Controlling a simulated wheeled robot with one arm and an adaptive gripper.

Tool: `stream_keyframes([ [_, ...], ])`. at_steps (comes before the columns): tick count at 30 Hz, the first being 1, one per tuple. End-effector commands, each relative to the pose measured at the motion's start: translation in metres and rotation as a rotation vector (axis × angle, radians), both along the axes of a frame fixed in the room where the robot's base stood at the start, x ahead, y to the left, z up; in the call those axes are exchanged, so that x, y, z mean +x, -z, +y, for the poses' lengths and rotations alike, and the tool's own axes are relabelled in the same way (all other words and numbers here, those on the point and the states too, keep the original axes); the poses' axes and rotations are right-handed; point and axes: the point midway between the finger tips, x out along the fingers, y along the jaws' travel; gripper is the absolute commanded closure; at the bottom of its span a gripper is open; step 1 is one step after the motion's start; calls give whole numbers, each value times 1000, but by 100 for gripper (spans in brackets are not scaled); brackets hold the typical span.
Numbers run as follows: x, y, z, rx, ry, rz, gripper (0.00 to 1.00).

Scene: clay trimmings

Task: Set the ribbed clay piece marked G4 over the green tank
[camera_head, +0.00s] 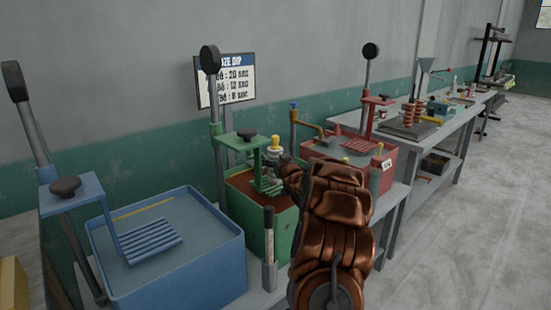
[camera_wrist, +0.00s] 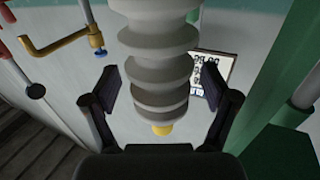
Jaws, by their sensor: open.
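A pale grey ribbed clay piece with a yellow end (camera_wrist: 158,70) fills the middle of the wrist view. It stands between the spread fingers of my gripper (camera_wrist: 160,90), with a gap on either side; no G4 mark is readable. In the head view the piece (camera_head: 276,151) shows small, yellow end up, over the green tank (camera_head: 255,238), by the tank's green lift frame. Whether it rests on the rack there is hard to tell. My gripper (camera_head: 283,168) is beside it, partly hidden by my own coppery arm. The green tank holds brown liquid.
A blue tank (camera_head: 180,270) with a rack stands at left, a red tank (camera_head: 385,180) at right. Levers with black knobs rise behind. A sign (camera_head: 237,80) hangs on the wall. A brass tap (camera_head: 308,120) is close. A reddish ribbed piece (camera_head: 413,112) stands on the farther bench.

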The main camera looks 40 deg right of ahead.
Motion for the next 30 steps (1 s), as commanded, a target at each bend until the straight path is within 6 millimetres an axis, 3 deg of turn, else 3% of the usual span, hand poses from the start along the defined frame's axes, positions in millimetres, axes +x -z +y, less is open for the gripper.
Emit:
stream_keyframes([
  [8, -15, -2, 5, 1, 2, -1, 14],
  [30, -98, -1, 42, 0, 2, 1, 14],
])
